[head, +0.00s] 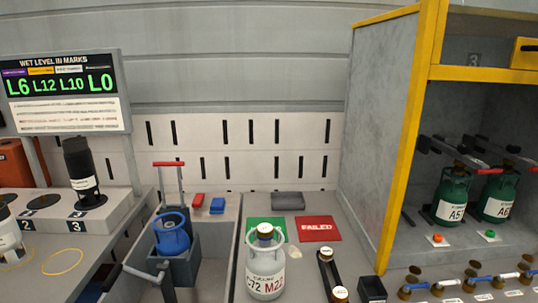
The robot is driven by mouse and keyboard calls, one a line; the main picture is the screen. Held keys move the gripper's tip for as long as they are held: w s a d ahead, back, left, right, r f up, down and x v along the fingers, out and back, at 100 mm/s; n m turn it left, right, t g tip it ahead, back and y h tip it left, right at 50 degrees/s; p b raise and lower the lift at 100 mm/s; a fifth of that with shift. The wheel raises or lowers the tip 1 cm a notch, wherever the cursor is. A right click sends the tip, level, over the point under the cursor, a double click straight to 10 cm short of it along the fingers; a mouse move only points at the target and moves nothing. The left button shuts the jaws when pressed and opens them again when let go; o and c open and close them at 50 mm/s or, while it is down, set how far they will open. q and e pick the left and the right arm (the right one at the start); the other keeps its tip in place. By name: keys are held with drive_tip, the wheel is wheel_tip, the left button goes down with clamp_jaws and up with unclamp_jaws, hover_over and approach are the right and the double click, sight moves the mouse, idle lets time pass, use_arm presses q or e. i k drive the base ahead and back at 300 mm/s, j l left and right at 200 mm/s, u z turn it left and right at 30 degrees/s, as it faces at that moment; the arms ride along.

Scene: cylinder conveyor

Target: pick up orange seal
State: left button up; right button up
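A small orange seal (437,239) lies on a white card on the grey floor of the right-hand cabinet bay. It is in front of the green cylinder marked A5 (452,198). A similar green seal (490,234) lies on another card to its right, in front of a second green cylinder (497,197). Neither of my grippers can be made out in the head view.
Black clamp arms with red handles (480,170) reach around the green cylinders. Valves with blue handles (450,283) line the front edge. A white cylinder (265,268) stands centre. A yellow-edged panel (375,130) bounds the bay's left side.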

sight(437, 238)
drive_tip(key=z, duration=1.3)
drive_tip(key=i+l+u, duration=0.3)
drive_tip(key=i+l, duration=0.2)
drive_tip(key=l, duration=0.25)
